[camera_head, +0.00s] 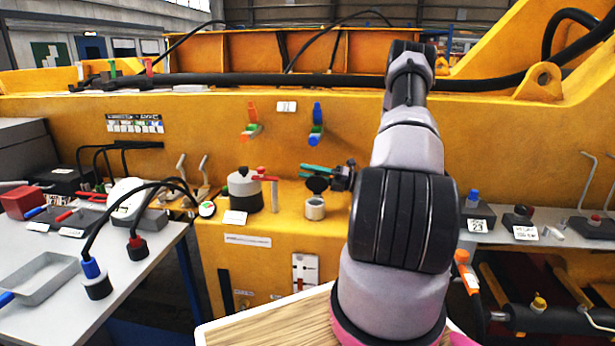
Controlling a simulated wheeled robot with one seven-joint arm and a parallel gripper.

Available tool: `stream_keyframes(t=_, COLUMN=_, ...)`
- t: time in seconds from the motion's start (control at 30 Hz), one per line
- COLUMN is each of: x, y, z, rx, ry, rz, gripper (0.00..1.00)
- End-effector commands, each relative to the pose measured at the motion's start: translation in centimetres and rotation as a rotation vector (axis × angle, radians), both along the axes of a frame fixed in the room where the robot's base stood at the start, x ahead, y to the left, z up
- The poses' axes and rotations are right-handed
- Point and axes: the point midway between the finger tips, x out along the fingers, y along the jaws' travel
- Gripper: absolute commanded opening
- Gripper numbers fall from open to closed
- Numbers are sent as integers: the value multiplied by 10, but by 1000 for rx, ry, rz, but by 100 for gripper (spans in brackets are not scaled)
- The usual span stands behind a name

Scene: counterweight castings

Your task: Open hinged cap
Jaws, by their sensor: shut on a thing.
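A short metal filler neck (315,210) stands on the yellow ledge in the middle of the view. Its black hinged cap (317,184) is just above the neck's mouth. The cap looks raised and tilted, with a gap between most of it and the neck; its hinge is too small to make out. My gripper (322,172) comes in from the right beside the cap. Its teal fingers lie at the cap's upper edge and are shut on it, though the exact contact is partly hidden. My arm covers the area to the right.
Red-green (252,120) and blue (317,122) levers stick out of the yellow wall above. A left table (150,262) holds cables and a grey tray (40,278).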

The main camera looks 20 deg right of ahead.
Motion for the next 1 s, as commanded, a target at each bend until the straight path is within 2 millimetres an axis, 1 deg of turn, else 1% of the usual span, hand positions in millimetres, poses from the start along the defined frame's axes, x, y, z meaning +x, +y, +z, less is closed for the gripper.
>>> stream_keyframes(t=0.3, x=16, y=-12, z=-5, rx=154, ry=231, rz=-2, gripper=0)
stream_keyframes(t=0.5, x=23, y=-17, z=-8, rx=229, ry=341, rz=-2, gripper=0)
stream_keyframes(t=0.73, x=28, y=-20, z=-11, rx=280, ry=417, rz=-3, gripper=0)
stream_keyframes(t=1.0, x=30, y=-21, z=-12, rx=301, ry=446, rz=-3, gripper=0)
